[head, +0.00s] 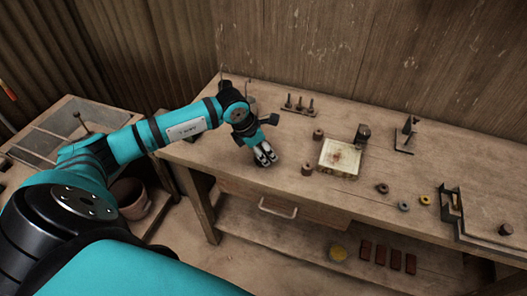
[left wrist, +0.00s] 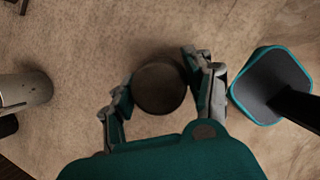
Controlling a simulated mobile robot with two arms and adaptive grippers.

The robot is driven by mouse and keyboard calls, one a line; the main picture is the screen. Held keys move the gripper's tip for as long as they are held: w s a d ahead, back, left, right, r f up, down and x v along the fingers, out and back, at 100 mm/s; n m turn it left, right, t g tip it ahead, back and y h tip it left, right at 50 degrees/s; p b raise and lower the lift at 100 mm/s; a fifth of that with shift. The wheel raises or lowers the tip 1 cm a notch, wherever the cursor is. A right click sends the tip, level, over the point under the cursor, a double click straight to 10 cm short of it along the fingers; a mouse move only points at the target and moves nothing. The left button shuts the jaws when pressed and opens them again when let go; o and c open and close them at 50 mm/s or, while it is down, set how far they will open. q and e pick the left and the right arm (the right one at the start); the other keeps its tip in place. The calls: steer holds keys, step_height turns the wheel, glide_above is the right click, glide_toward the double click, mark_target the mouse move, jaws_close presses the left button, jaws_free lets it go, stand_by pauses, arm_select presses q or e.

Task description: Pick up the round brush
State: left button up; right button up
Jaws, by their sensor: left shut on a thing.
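My left gripper (head: 265,160) is over the left part of the workbench (head: 440,160), pointing down. In the left wrist view its fingers (left wrist: 160,90) stand on both sides of a dark round thing (left wrist: 158,88), which looks like the round brush. The gripper is shut on it. In the head view the brush is mostly hidden by the fingers; I cannot tell whether it touches the bench. My right gripper is not in view.
Right of the gripper are a small spool (head: 307,169), a square plate (head: 340,168) and a peg rack (head: 299,109). Farther right lie several rings (head: 403,206) and a metal fence (head: 455,215). A drawer handle (head: 277,208) juts from the front. Bare bench lies left of the gripper.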

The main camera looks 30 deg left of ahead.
arm_select(q)
steer(key=shift+r, duration=0.3)
steer(key=shift+s+d+r+b, duration=0.15)
steer(key=shift+d+r+b, duration=0.05)
steer(key=shift+r+b, duration=0.35)
steer(key=shift+s+d+r+b, duration=0.15)
steer(key=shift+r+b, duration=0.3)
steer(key=shift+r, duration=0.2)
steer(key=s+d+r+b, duration=0.1)
steer(key=s+d+b, duration=0.3)
steer(key=s+d, duration=0.6)
steer(key=shift+s+d+r, duration=0.25)
steer(key=shift+d+r, duration=0.1)
steer(key=shift+d, duration=0.1)
steer(key=o, duration=0.5)
steer(key=shift+c, duration=0.2)
steer(key=c, duration=0.3)
